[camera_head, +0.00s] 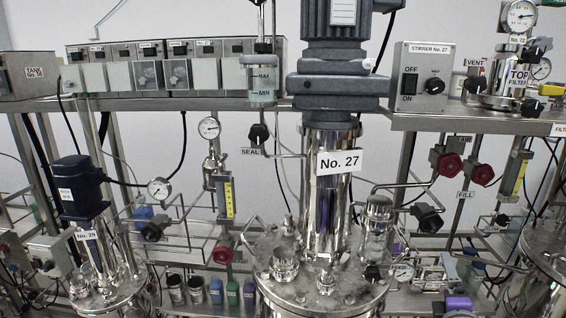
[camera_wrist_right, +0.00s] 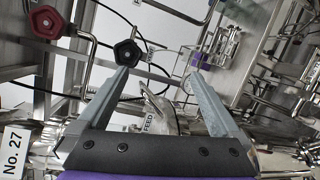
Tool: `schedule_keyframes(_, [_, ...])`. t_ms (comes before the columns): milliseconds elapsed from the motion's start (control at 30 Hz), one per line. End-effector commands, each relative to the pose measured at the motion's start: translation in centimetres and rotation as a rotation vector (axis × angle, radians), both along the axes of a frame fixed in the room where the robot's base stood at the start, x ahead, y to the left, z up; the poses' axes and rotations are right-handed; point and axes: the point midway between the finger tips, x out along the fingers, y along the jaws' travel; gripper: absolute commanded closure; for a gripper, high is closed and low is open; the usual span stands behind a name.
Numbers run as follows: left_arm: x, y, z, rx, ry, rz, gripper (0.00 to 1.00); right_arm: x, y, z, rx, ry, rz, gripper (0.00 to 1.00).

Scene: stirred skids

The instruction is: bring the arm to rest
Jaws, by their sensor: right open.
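My right gripper (camera_wrist_right: 160,76) is open in the wrist view, its two grey fingers spread wide with nothing gripped between them. Behind the gap are a metal fitting and a FEED label (camera_wrist_right: 149,122); I cannot tell how far off they are. In the head view the purple and dark body low at the right appears to be part of this gripper; its fingers are hard to tell from the metal fittings around it. My left gripper is in neither view.
The steel stirrer vessel No. 27 (camera_head: 330,205) stands in the middle, close left of my right gripper. Black knob (camera_wrist_right: 126,52) and red knob (camera_wrist_right: 46,21) lie beyond the fingers. Stirrer box (camera_head: 424,80) and top filter (camera_head: 513,72) stand on the upper shelf. Pipes crowd the skid.

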Motion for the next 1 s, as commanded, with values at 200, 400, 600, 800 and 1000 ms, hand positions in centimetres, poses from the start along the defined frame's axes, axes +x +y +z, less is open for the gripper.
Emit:
schedule_keyframes(200, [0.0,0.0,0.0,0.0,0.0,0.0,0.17,-7.2,7.6,-12.7,0.987,0.057,-0.319,0.0])
schedule_keyframes(400, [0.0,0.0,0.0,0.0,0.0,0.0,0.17,-13.3,14.6,-19.8,1.465,0.209,-0.587,0.0])
schedule_keyframes(600, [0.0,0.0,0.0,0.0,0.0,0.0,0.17,-16.2,17.7,-22.0,1.623,0.294,-0.721,0.0])
schedule_keyframes(800, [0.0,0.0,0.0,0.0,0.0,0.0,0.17,-16.3,17.9,-22.1,1.634,0.298,-0.732,0.0])
schedule_keyframes(1000, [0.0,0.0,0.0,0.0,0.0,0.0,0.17,-16.3,17.8,-22.1,1.632,0.297,-0.731,0.0])
